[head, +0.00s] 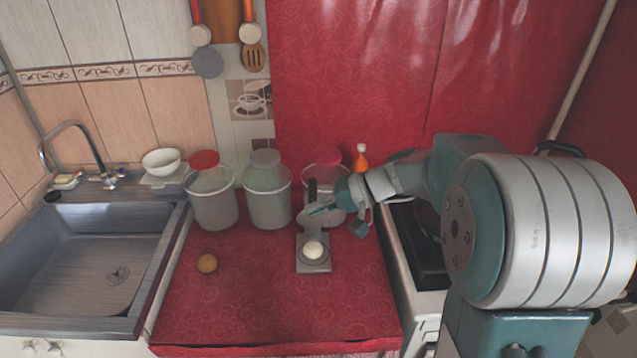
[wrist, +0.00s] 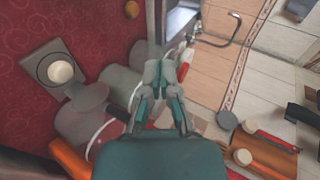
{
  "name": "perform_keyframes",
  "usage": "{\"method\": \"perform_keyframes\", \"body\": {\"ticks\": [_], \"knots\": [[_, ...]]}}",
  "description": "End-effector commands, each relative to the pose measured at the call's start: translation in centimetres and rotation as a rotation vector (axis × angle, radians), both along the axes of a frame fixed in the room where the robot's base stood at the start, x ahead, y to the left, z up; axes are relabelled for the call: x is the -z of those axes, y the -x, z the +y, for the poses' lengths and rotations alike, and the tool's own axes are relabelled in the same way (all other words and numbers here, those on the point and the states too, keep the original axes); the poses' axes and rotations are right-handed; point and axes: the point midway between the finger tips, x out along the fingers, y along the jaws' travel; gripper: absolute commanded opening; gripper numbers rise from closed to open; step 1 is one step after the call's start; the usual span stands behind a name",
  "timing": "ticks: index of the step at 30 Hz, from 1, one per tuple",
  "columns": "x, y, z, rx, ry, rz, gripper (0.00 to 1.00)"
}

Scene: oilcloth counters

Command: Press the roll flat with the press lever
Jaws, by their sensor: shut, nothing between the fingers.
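The press (head: 318,266) stands on the red counter, its grey base towards the front. The pale round roll (head: 313,249) sits on the base and looks domed. A dark upright lever (head: 311,188) rises at the back, with the grey pressing plate raised behind the roll. My gripper (head: 316,210) is beside the lever and plate in the head view; I cannot tell whether it touches them. In the wrist view the roll (wrist: 61,71) and press base (wrist: 45,54) lie at the left, apart from my gripper (wrist: 162,72). My fingers are shut and empty.
Two lidded canisters (head: 213,205) (head: 266,202) stand left of the press; another jar (head: 328,175) is behind my gripper. An orange-brown ball (head: 207,263) lies at left. A sink (head: 80,255) is further left, a stove (head: 420,245) at right. The front counter is clear.

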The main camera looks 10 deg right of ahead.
Motion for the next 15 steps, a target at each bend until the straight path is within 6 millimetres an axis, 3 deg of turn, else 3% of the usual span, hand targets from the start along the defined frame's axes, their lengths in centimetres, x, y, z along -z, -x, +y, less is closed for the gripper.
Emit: {"method": "perform_keyframes", "body": {"ticks": [8,15], "knots": [[2.2,-6.4,-3.8,0.103,-0.228,-0.086,0.00],[4.8,-11.1,-8.5,0.225,-0.397,-0.203,0.00]]}}
